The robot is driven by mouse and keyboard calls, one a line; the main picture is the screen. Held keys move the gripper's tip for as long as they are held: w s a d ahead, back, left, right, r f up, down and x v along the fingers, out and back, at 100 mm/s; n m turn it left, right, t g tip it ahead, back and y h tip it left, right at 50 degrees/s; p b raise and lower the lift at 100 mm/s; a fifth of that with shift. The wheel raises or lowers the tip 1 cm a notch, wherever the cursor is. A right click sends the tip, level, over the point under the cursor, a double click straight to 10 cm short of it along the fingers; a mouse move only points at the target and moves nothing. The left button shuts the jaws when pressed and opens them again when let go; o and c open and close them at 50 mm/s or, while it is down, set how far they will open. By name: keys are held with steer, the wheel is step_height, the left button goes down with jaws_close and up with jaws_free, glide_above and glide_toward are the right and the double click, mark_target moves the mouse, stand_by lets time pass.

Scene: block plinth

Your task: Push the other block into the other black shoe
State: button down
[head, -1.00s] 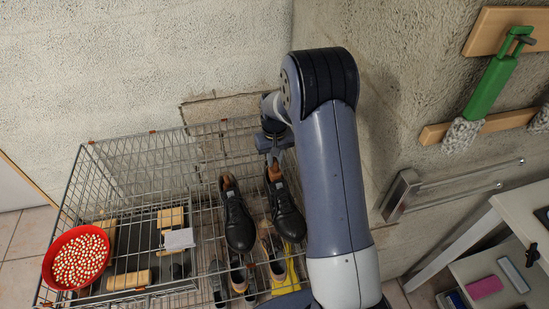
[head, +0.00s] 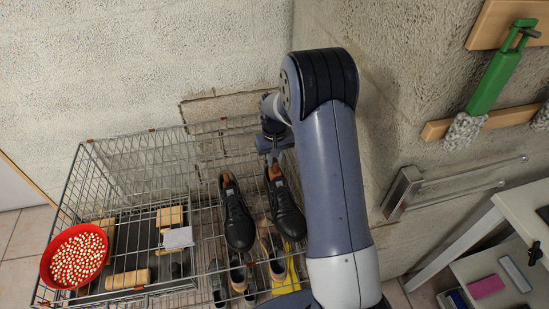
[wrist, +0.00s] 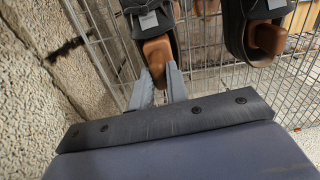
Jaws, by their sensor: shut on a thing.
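Two black lace-up shoes lie side by side on the wire cage, heels toward the wall. The right shoe (head: 287,217) has a brown wooden block (head: 274,171) at its heel opening. The left shoe (head: 238,222) also has a brown block (head: 227,181) in its heel opening. My gripper (head: 274,157) is at the heel end of the right shoe. In the wrist view my gripper (wrist: 161,80) is shut on the end of that shoe's block (wrist: 157,51). The block's far part is inside the shoe. The left shoe's block (wrist: 268,38) stands apart from my fingers.
The wire cage (head: 150,133) stands against the rough wall. A red bowl of small pale pieces (head: 76,257) and several wooden blocks are at its left. More shoes (head: 240,277) sit below the black pair. A metal wall rack (head: 405,192) is to the right of my arm.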

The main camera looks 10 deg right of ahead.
steer(key=shift+f+b, duration=1.5)
steer(key=shift+f, duration=0.65)
steer(key=shift+r, duration=0.1)
steer(key=c, duration=0.8)
jaws_free()
steer(key=shift+r, duration=0.1)
steer(key=shift+r+p, duration=1.6)
steer(key=shift+r, duration=0.8)
steer(key=shift+s+a, duration=0.1)
